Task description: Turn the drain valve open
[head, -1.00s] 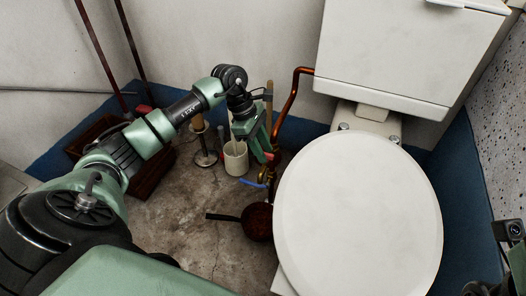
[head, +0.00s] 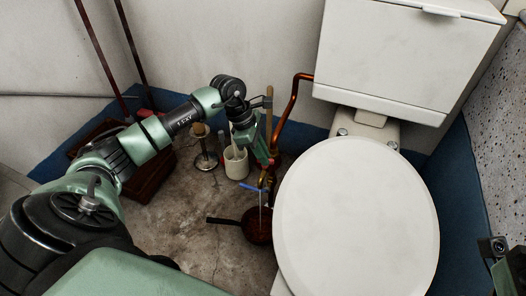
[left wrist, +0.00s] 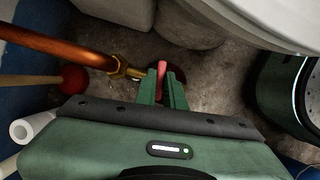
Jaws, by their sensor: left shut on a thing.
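The drain valve is a brass fitting (left wrist: 118,68) at the end of a copper pipe, as the left wrist view shows. In the head view the copper pipe (head: 292,100) comes down the wall beside the toilet. My left gripper (left wrist: 162,78) is shut on a red handle (left wrist: 161,67) beside the brass fitting. In the head view my left gripper (head: 271,162) reaches down at the pipe and hides part of the valve. A blue lever (head: 252,197) shows below it. A thin pale streak, like water, runs down to a pan (head: 257,226).
The white toilet (head: 356,215) stands close on the right. A white pot (head: 236,164) and a metal stand (head: 205,158) are left of the gripper. A dark red crate (head: 150,180) is further left. Bare floor (head: 190,225) lies in front.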

